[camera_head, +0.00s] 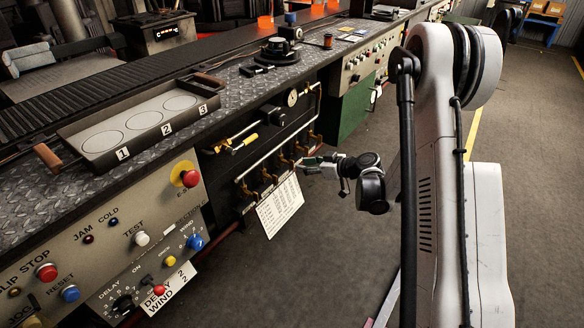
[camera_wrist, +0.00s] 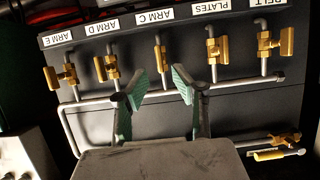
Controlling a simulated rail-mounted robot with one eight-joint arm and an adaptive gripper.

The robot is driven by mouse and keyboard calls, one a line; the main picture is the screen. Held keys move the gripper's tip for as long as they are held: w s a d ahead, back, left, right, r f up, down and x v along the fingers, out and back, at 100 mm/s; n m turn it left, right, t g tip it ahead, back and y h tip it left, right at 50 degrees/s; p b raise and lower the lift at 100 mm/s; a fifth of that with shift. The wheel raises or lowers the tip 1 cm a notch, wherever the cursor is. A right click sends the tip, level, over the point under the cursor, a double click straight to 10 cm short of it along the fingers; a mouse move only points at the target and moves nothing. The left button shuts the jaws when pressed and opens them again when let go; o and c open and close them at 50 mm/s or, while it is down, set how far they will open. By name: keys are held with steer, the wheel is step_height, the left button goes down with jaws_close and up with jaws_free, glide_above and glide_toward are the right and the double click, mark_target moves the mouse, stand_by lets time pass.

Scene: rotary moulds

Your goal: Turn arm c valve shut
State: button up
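In the wrist view, the arm C valve (camera_wrist: 161,57) is a brass valve on a thin vertical pipe by the label "ARM C" (camera_wrist: 155,16). It lies ahead, in the gap between my gripper's fingertips (camera_wrist: 159,80). My two green-padded fingers are apart, with no grip on the valve visible; contact cannot be told. The exact angle of its handle is hard to read. In the head view, my gripper (camera_head: 313,163) is at the row of brass valves under the bench edge; which one is arm C cannot be told there.
In the wrist view, the arm D valve (camera_wrist: 110,68) and plates valve (camera_wrist: 216,50) stand close on either side. The arm E valve (camera_wrist: 63,76) and belt valve (camera_wrist: 268,45) stand farther out. A white printed sheet (camera_head: 280,206) hangs below the valves. The floor beside the bench is clear.

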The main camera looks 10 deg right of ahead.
mark_target(292, 164)
steer(key=b+x, duration=0.1)
steer(key=x, duration=0.5)
steer(key=shift+a, duration=0.1)
jaws_close()
